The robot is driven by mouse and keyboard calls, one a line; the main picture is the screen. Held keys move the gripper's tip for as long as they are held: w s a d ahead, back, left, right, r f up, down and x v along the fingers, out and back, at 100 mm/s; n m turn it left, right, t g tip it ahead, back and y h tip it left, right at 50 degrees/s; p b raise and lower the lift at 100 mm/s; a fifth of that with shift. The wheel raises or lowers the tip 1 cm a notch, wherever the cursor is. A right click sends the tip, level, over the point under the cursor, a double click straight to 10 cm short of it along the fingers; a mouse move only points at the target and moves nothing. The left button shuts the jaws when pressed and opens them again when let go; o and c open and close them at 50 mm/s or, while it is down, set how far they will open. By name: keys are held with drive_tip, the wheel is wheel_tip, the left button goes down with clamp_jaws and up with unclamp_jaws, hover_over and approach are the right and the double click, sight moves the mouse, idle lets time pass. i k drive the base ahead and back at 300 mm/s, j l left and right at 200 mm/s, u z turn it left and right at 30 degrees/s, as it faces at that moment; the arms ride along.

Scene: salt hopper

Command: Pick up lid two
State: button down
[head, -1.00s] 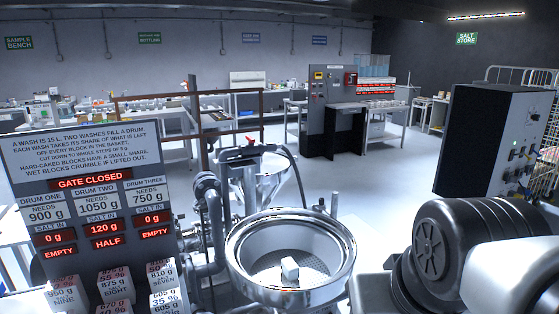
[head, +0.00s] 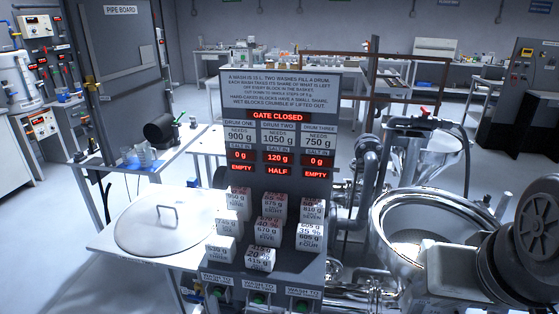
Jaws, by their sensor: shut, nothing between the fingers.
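A large round pale-grey lid (head: 150,232) with an upright bar handle (head: 167,211) lies flat on a white side table (head: 110,241) at the left. I see no number on it, so I cannot tell whether it is lid two. Nothing rests on it. My arm shows at the right edge, in front of the steel hopper (head: 385,235), well away from the lid. My gripper's fingers are outside the picture.
A sign board (head: 280,100) reads "GATE CLOSED", with drum two at 120 g. Several white salt blocks (head: 268,232) stand on a sloping rack between lid and hopper. A dark pipe board (head: 130,60) stands behind. Floor is clear at the lower left.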

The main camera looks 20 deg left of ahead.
sight(165, 222)
drive_tip(key=u, duration=1.6)
drive_tip(key=i+j+z, duration=0.1)
drive_tip(key=z, duration=0.25)
drive_tip(key=j+z, duration=0.1)
drive_tip(key=z, duration=0.2)
drive_tip(key=i+j+z, duration=0.15)
drive_tip(key=z, duration=0.2)
drive_tip(key=i+j+z, duration=0.25)
drive_tip(key=j, duration=0.25)
drive_tip(key=j+z, duration=0.3)
drive_tip(key=j, duration=0.2)
drive_tip(key=j+z, duration=0.25)
drive_tip(key=j, duration=1.85)
drive_tip(key=i+j, duration=0.1)
drive_tip(key=j, duration=0.95)
